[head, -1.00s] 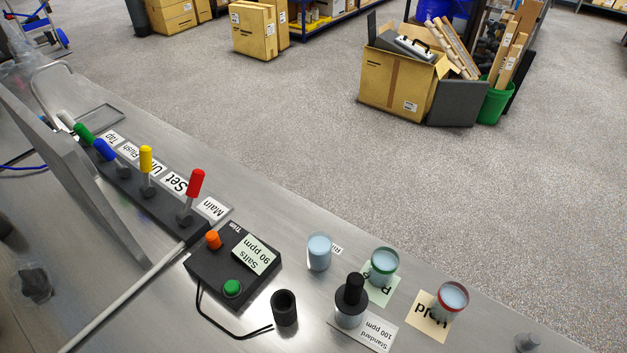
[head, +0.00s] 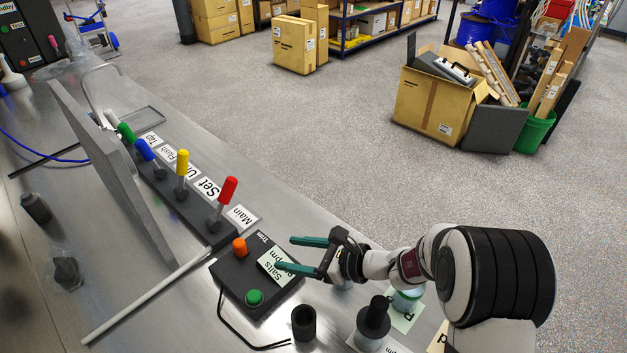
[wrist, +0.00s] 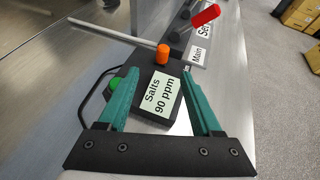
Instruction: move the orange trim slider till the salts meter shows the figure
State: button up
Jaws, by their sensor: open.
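The salts meter (head: 228,272) is a black box on the steel bench, with a pale label that reads "Salts 90 ppm" in the wrist view (wrist: 164,98). The orange trim slider (head: 239,246) stands at its top left in the head view, beside the word Trim. It also shows in the wrist view (wrist: 162,54), beyond the label and between the lines of the fingers. A green button (head: 254,297) is on the same box. My gripper (head: 284,253) is open and empty over the right side of the meter, its green fingers short of the slider. One finger hides part of the label.
A row of coloured levers (head: 182,172) stands behind the meter, the red one (head: 228,190) nearest. A black cup (head: 305,323) and a black-topped standard jar (head: 373,322) stand in front. A black cable curves from the meter. A grey rod (head: 150,298) lies left.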

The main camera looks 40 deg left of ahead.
aim_at(244, 245)
jog(key=shift+m, duration=0.4)
jog(key=x, duration=1.7)
jog(key=shift+w+a+f, duration=0.2)
jog(key=shift+w+f, duration=0.1)
jog(key=shift+f, duration=0.2)
grip_shut()
